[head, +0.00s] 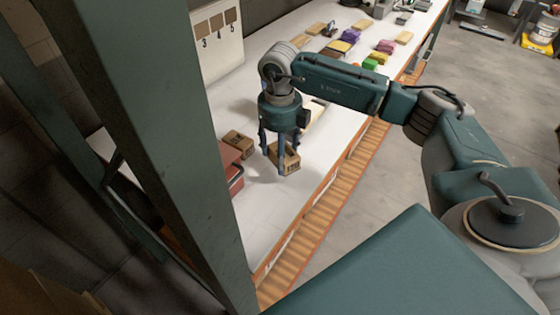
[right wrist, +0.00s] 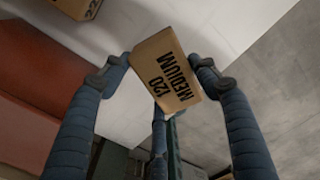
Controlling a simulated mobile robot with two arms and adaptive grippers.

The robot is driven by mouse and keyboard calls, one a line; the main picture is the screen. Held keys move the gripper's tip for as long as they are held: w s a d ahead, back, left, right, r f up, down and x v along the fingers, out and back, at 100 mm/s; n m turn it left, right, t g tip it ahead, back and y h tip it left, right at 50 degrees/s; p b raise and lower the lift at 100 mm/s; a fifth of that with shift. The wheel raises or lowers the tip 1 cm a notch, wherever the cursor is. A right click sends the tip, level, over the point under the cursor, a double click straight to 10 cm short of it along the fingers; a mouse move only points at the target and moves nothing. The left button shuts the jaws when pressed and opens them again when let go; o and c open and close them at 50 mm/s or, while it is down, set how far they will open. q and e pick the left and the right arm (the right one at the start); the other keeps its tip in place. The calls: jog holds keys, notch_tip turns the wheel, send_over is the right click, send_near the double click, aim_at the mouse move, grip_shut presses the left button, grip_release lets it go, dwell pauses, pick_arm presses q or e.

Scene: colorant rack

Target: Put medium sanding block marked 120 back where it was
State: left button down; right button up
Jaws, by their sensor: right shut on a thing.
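The medium sanding block (head: 287,159) is a tan block between the fingers of my right gripper (head: 280,160), over the near part of the white bench. In the right wrist view its face reads "120 MEDIUM" (right wrist: 168,75), and it sits tilted between the fingertips of the right gripper (right wrist: 160,68). The gripper is shut on it. I cannot tell whether its underside touches the bench. A second tan block (head: 238,144) lies to its left; its edge, with partly cut-off digits, shows in the right wrist view (right wrist: 78,7). My left gripper is not in view.
A red box (head: 229,160) with a dark handle stands left of the held block. A white panel with brown squares (head: 215,35) stands at the bench's back. Several coloured blocks (head: 355,45) lie farther along. The bench's near corner (head: 262,225) is clear.

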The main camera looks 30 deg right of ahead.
jog(key=shift+f, duration=0.3)
notch_tip(320, 180, down, 3)
jog(key=shift+f+p, duration=0.2)
jog(key=shift+p, duration=0.4)
jog(key=shift+f, duration=0.55)
jog(key=o, duration=1)
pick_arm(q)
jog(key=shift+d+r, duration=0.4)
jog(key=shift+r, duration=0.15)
